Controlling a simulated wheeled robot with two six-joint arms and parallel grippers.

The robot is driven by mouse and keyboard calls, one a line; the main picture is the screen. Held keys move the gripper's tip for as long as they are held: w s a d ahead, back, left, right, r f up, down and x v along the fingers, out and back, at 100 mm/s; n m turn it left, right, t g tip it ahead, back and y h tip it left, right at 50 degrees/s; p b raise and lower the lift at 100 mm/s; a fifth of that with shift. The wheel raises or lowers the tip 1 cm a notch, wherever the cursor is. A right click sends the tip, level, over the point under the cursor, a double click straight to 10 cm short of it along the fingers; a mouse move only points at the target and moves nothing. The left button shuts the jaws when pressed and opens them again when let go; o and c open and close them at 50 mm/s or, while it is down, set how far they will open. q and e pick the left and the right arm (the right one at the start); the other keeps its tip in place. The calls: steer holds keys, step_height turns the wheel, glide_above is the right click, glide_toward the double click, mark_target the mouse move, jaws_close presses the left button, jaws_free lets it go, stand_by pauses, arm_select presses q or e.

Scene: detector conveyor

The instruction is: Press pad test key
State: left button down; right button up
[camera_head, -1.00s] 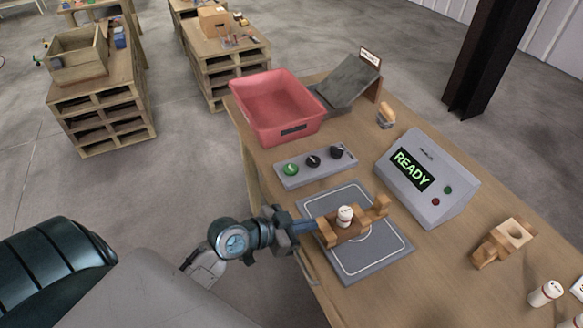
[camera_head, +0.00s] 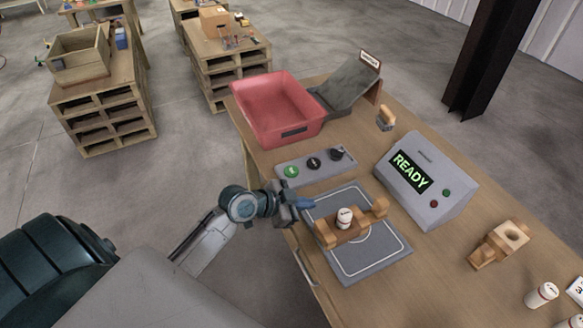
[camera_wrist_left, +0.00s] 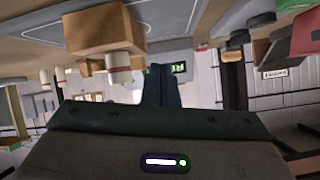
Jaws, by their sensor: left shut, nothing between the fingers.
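A grey key panel (camera_head: 318,172) on the table carries a green key (camera_head: 291,172) and two black knobs, one in the middle (camera_head: 313,163) and one at the right (camera_head: 337,153). My left gripper (camera_head: 309,202) is shut and empty, just in front of the panel and over the near left edge of the grey pad (camera_head: 372,267). On the pad stands a wooden holder (camera_head: 327,235) with a white bottle (camera_head: 344,218) in it. In the left wrist view the shut fingers (camera_wrist_left: 162,85) show, with the holder (camera_wrist_left: 92,30) at upper left. My right gripper is not in view.
A grey console (camera_head: 424,205) with a lit READY screen stands right of the panel. A red bin (camera_head: 240,98) and a dark chute (camera_head: 345,84) stand behind. A second wooden holder (camera_head: 484,252) and another white bottle (camera_head: 541,294) are at the right.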

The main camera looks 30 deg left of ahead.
arm_select(q)
steer(key=w+a+r+m+g+y+p, duration=0.1)
steer(key=w+a+r+m+y+p, duration=0.15)
steer(key=w+a, duration=0.6)
step_height(320, 180, up, 4)
steer(key=f+m, duration=0.1)
steer(key=m, duration=0.1)
glide_above(288, 171)
steer(key=shift+r+g, duration=0.25)
steer(key=shift+g, duration=0.15)
steer(key=shift+f, duration=0.1)
step_height(288, 171, down, 8)
steer(key=b, duration=0.6)
steer(key=shift+f, duration=0.3)
